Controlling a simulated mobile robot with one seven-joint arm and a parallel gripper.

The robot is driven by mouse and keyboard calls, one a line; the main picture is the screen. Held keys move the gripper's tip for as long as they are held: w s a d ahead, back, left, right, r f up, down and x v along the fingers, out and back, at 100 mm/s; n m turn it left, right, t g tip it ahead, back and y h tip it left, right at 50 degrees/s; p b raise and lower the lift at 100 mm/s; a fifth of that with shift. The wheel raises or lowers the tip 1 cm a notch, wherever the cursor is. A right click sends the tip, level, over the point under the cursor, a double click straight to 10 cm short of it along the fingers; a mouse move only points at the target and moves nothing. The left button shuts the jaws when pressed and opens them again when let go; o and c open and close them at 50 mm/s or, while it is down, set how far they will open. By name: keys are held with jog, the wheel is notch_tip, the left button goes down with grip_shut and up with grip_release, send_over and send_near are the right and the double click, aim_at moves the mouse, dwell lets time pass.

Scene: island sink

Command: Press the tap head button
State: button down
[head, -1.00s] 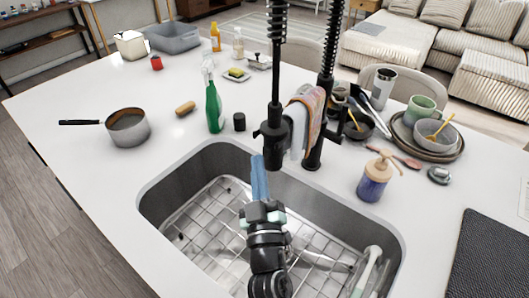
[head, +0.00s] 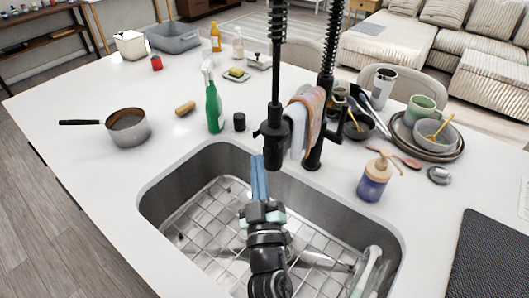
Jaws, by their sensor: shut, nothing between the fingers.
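The black tap stands behind the sink, with a tall coiled spring neck. Its tap head (head: 273,146) hangs down over the back of the sink. Any button on the head is too small to make out. My gripper (head: 258,160) is over the sink (head: 165,190), with its blue fingers pointing away from me. The fingers are close together with nothing between them. Their tips are just left of the lower part of the tap head; whether they touch it I cannot tell.
A cloth (head: 303,118) hangs beside the tap neck. A soap dispenser (head: 374,178) stands right of the sink. A green spray bottle (head: 213,105) and a small black cup (head: 239,122) stand behind it. A pan (head: 128,128) sits at left. Stacked dishes (head: 430,140) are at right.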

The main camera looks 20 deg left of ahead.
dwell(0.4)
jog(key=shift+w+d, duration=0.15)
jog(key=shift+w, duration=0.3)
jog(key=shift+w+d, duration=0.1)
jog(key=shift+w, duration=0.15)
dwell(0.4)
jog(key=shift+s+a, duration=0.25)
jog(key=shift+s, duration=0.45)
jog(key=s+a+b, duration=0.1)
jog(key=s+a, duration=0.1)
jog(key=s, duration=0.3)
jog(key=shift+s, duration=0.35)
